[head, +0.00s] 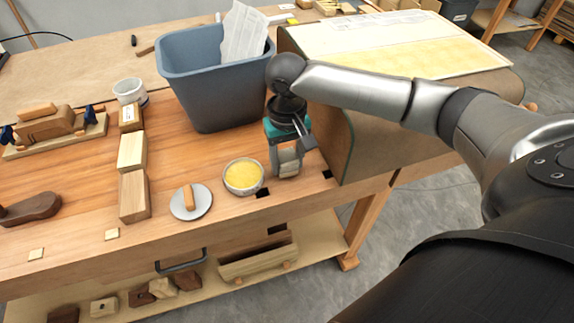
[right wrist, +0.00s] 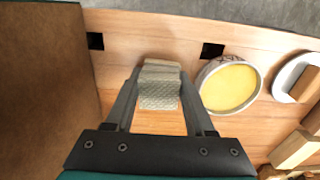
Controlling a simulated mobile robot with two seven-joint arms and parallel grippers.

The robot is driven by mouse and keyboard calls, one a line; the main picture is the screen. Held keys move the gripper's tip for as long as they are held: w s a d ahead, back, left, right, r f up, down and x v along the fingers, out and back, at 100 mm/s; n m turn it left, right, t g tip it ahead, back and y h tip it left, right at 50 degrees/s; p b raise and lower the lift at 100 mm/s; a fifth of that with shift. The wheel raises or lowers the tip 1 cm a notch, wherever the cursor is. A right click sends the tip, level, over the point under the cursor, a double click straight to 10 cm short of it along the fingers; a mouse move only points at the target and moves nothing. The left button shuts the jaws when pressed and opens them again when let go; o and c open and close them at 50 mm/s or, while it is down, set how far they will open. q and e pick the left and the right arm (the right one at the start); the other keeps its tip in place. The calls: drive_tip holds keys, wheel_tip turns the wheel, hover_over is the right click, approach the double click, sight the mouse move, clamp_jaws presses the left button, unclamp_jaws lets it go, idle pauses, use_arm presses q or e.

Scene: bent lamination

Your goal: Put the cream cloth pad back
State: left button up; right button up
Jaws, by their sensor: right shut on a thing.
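The cream cloth pad (right wrist: 158,88) is a folded, woven piece between the two fingers of my right gripper (right wrist: 160,95) in the right wrist view. In the head view my right gripper (head: 288,158) points down near the front edge of the bench, shut on the pad (head: 288,170). I cannot tell whether the pad touches the bench top. A round bowl (head: 243,176) of yellow stuff stands just left of the gripper; it shows to the right in the right wrist view (right wrist: 229,87). My left gripper is not in view.
A blue-grey bin (head: 205,95) with paper in it stands behind the gripper. A large curved brown form (head: 380,140) with a yellow sheet on top is close on the right. A white disc with a wooden knob (head: 191,203) and wooden blocks (head: 133,195) lie to the left.

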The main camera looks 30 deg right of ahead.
sight(287, 157)
drive_tip(key=shift+f, duration=0.5)
drive_tip(key=o, duration=1.2)
drive_tip(key=shift+f, duration=0.1)
drive_tip(key=shift+r, duration=0.2)
wheel_tip(287, 157, up, 12)
drive_tip(key=p, duration=0.3)
